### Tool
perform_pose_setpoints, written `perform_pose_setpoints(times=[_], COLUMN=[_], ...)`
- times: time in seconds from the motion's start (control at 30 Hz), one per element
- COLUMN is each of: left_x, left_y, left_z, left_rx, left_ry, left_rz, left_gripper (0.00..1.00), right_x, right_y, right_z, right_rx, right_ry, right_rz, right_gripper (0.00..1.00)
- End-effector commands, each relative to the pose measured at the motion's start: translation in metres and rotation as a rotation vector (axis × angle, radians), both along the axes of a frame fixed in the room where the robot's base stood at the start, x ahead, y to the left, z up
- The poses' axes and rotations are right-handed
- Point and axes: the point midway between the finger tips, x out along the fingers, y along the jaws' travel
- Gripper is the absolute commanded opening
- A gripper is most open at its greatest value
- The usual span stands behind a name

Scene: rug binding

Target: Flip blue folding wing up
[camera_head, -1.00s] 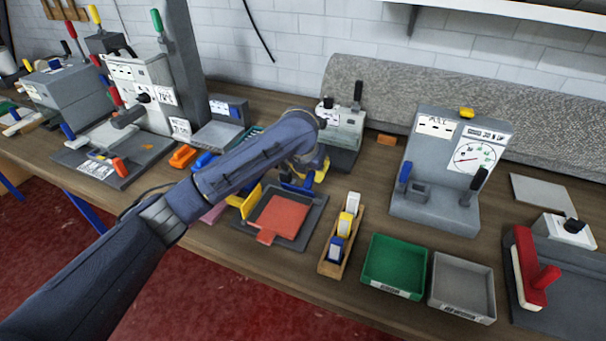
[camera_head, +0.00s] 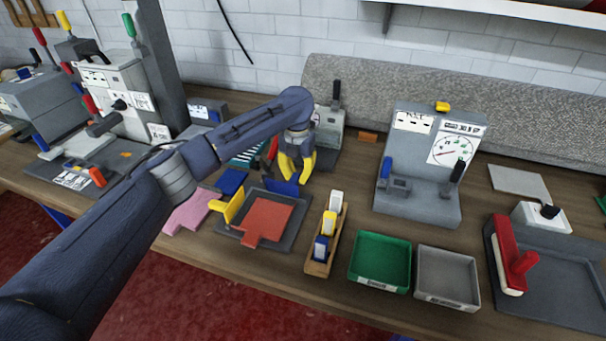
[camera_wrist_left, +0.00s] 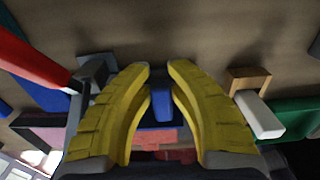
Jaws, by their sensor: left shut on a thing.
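The blue folding wing (camera_head: 283,187) stands at the far edge of a dark fixture (camera_head: 300,212) in the head view. A red square pad (camera_head: 268,215) lies on the fixture, and a yellow wing (camera_head: 228,205) stands tilted along its left side. My left gripper (camera_head: 295,172), with yellow fingers, reaches down at the far edge and is shut on the blue wing. In the left wrist view, a blue tab (camera_wrist_left: 162,106) shows between the curved fingers (camera_wrist_left: 163,72); the fingers partly hide the wing. My right gripper is not in view.
A wooden holder (camera_head: 318,266) with small coloured blocks stands right of the fixture. Green (camera_head: 380,288) and grey (camera_head: 446,296) trays lie farther right. A grey gauge stand (camera_head: 418,205) is behind them. A pink piece (camera_head: 190,212) lies left of the fixture.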

Motion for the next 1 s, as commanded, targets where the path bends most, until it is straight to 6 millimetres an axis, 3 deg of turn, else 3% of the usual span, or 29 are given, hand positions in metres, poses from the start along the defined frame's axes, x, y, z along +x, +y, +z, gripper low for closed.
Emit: perform_pose_setpoints(times=[0.3,0.33,0.53,0.83,1.0], left_x=[-0.002,-0.002,-0.001,0.000,0.001], left_y=[0.001,0.001,0.001,0.000,0.000], left_z=[-0.004,-0.004,-0.002,0.002,0.020], left_rx=[0.003,0.003,0.001,0.000,0.001], left_ry=[0.006,0.006,0.004,0.001,-0.001], left_rz=[0.001,0.000,0.000,0.000,-0.001], left_gripper=[0.00,0.21,0.44,0.44,0.44], right_x=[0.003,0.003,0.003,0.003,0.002], right_y=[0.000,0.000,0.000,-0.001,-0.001], right_z=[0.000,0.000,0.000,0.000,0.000], right_rx=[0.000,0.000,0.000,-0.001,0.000], right_ry=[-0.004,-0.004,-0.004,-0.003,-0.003], right_rz=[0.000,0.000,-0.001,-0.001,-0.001], right_gripper=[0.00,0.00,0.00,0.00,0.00])
